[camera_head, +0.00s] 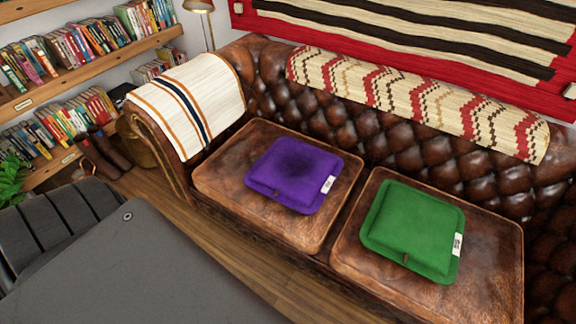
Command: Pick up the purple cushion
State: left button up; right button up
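The purple cushion (294,174) lies flat on the left seat pad of the brown leather sofa (217,173). It is square, with a darker patch in its middle and a small white label at its right edge. Nothing covers it. Neither my left nor my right gripper shows in the head view.
A green cushion (413,228) lies on the right seat pad. A striped white throw (190,100) hangs over the sofa's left arm, and a patterned blanket (420,103) lies along its backrest. Bookshelves (100,67) and a lamp (200,8) stand behind at left.

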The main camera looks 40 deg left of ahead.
aim_at(304, 174)
jog(key=u, duration=0.5)
jog(key=i, duration=0.35)
jog(key=z, duration=1.05)
jog(key=k, duration=1.1)
jog(key=u, duration=1.95)
